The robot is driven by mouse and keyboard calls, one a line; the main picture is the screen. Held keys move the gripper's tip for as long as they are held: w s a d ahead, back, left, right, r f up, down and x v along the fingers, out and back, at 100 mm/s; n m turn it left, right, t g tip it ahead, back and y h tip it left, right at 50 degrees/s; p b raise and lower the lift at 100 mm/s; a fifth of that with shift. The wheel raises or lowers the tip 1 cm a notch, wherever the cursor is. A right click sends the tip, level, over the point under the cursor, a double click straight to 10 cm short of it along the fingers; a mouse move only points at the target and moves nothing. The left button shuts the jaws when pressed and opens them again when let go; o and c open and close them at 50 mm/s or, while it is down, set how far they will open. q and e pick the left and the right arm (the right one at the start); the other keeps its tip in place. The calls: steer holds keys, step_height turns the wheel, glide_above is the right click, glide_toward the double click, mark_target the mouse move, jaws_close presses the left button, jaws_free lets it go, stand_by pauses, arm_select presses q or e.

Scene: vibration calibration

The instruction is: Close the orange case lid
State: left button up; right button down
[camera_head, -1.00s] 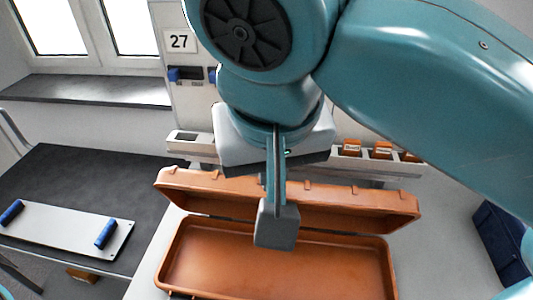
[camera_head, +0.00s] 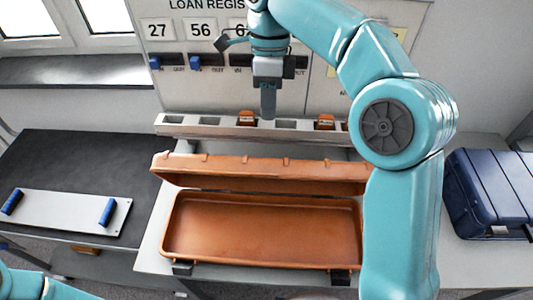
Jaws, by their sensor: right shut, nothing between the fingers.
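The orange case (camera_head: 262,228) stands on a light table with its empty tray facing me. Its lid (camera_head: 262,170) is raised at the back along the hinge side and stands open. My right gripper (camera_head: 268,108) is shut and empty. It is above and behind the lid in the picture, in front of the wall board and near the slotted rail, apart from the case. My right arm hides the right end of the case and lid. My left arm shows only at the lower left corner, and its gripper is out of view.
A slotted rail (camera_head: 200,126) with small orange blocks runs behind the case, below a numbered board (camera_head: 200,60). A blue case (camera_head: 490,190) stands at the right. A white plate with blue handles (camera_head: 62,212) lies on the dark table at left.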

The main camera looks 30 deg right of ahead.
mark_target(267, 173)
steer(key=b+x, duration=0.1)
steer(key=x, duration=0.6)
steer(key=shift+f, duration=0.4)
steer(key=shift+s+a+f+b, duration=0.15)
steer(key=shift+s+a+f, duration=0.2)
steer(key=shift+s+f, duration=0.15)
steer(key=shift+s+a+f+b, duration=0.15)
steer(key=shift+s+a+f, duration=0.25)
steer(key=shift+s, duration=0.2)
steer(key=shift+s+a+f, duration=0.15)
steer(key=shift+s+a, duration=0.1)
steer(key=shift+s, duration=0.35)
steer(key=shift+w+f, duration=0.1)
